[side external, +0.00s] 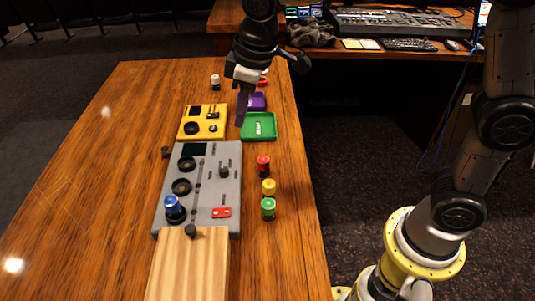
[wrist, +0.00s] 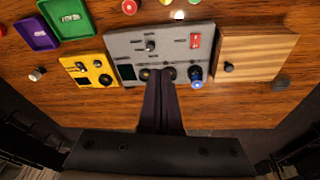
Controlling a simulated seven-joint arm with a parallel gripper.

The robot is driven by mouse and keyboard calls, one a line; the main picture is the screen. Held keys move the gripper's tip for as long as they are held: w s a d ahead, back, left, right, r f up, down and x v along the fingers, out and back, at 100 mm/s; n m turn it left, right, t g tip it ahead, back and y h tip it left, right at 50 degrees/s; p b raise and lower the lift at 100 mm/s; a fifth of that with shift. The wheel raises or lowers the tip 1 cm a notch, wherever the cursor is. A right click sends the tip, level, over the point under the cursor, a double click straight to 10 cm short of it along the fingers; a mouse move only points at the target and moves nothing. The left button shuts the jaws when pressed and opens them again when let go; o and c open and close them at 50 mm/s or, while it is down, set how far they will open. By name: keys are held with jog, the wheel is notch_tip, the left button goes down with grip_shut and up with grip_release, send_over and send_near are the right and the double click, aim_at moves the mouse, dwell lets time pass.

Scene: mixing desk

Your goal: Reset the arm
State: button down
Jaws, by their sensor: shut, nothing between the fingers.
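My gripper (side external: 241,112) is shut and empty. In the side view it hangs pointing down above the far part of the wooden desk, by the yellow box and the green tray. In the wrist view my gripper (wrist: 162,78) shows its dark fingers together, in front of the grey mixing panel (wrist: 140,42). The fingers cover part of the panel's lower edge. I see no contact with anything, though the exact height is hard to tell.
On the desk (side external: 110,150) are the grey panel (side external: 229,190) with a blue cylinder (side external: 173,206), a yellow box (side external: 187,124), green tray (side external: 258,138), purple tray (side external: 257,101), wooden block (side external: 188,275), and red (side external: 263,164), yellow (side external: 268,187) and green (side external: 268,208) cylinders. The desk's left side is clear.

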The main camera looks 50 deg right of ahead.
jog(key=s+d+r+m+t, duration=0.25)
jog(key=s+d+r, duration=0.45)
jog(key=s+d, duration=0.4)
jog(key=s+d+f+m, duration=0.1)
jog(key=s+f+m, duration=0.1)
jog(key=s, duration=0.4)
jog(key=s+d+f+m+h, duration=0.1)
jog(key=s+d+f+m, duration=0.1)
jog(key=s+f, duration=0.2)
jog(key=shift+s+d+f, duration=0.25)
jog(key=shift+s+d, duration=0.05)
jog(key=shift+s, duration=0.7)
